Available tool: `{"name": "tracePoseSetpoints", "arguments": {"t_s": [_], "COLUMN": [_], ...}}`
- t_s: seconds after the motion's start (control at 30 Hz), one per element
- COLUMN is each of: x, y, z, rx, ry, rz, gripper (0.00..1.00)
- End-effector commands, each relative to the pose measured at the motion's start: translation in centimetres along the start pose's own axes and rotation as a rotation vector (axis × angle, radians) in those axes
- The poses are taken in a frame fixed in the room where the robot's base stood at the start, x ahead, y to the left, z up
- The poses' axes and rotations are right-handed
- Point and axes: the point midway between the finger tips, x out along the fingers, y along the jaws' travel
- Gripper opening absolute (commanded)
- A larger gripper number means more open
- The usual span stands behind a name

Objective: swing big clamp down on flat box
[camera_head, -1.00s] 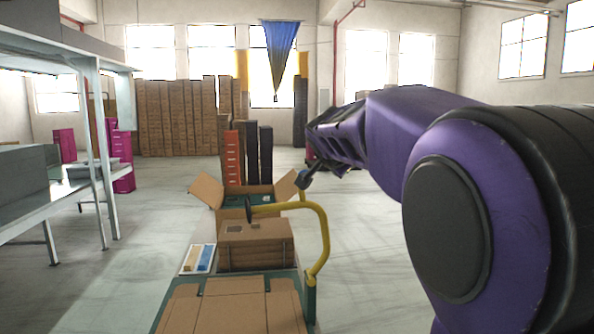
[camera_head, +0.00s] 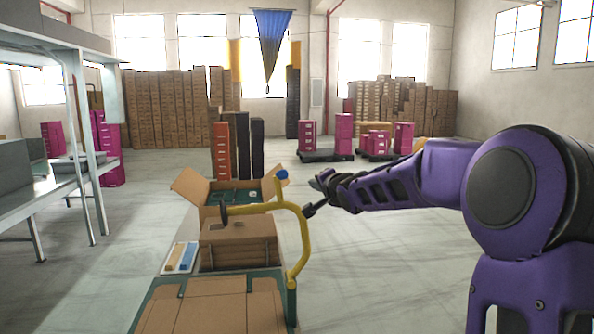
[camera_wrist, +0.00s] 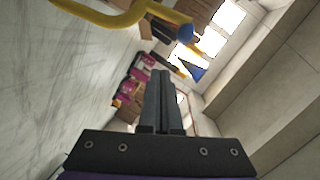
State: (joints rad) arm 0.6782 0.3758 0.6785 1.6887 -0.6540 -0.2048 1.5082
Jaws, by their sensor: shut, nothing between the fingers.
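The big clamp (camera_head: 301,235) is a curved yellow tube rising from a green base. Its arm reaches left over the brown cardboard box (camera_head: 239,254), and a black pad (camera_head: 223,215) hangs at its end by the box top. I cannot tell whether the pad touches. A blue knob (camera_head: 281,174) stands above the bend. My gripper (camera_head: 309,211) is shut and empty, just right of the yellow tube; contact is unclear. In the wrist view the shut fingers (camera_wrist: 164,80) point ahead, with the yellow tube (camera_wrist: 98,14) and blue knob (camera_wrist: 185,32) beyond.
An open carton (camera_head: 188,184) stands behind the box. Flat cardboard (camera_head: 215,305) lies in front. A small tray (camera_head: 179,258) with blue and tan strips is at left. A metal bench (camera_head: 40,195) is further left. Floor right of the clamp is clear.

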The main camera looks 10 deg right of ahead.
Motion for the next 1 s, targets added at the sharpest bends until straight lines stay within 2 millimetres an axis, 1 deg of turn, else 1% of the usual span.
{"name": "tracePoseSetpoints", "arguments": {"t_s": [0.03, 0.2, 0.33, 0.53, 0.83, 1.0], "x": [-0.3, -1.1, -1.5, -1.7, -1.5, -0.2], "y": [-0.1, -1.0, -1.6, -1.8, -1.8, -2.0], "z": [-0.8, -1.9, -2.3, -2.5, -2.4, -2.4], "rx": [0.019, 0.058, 0.073, 0.078, 0.078, 0.08], "ry": [0.004, 0.006, 0.008, 0.009, 0.009, 0.007], "rz": [-0.024, -0.102, -0.136, -0.151, -0.15, -0.151], "gripper": [0.0, 0.0, 0.0, 0.0, 0.0, 0.0]}}
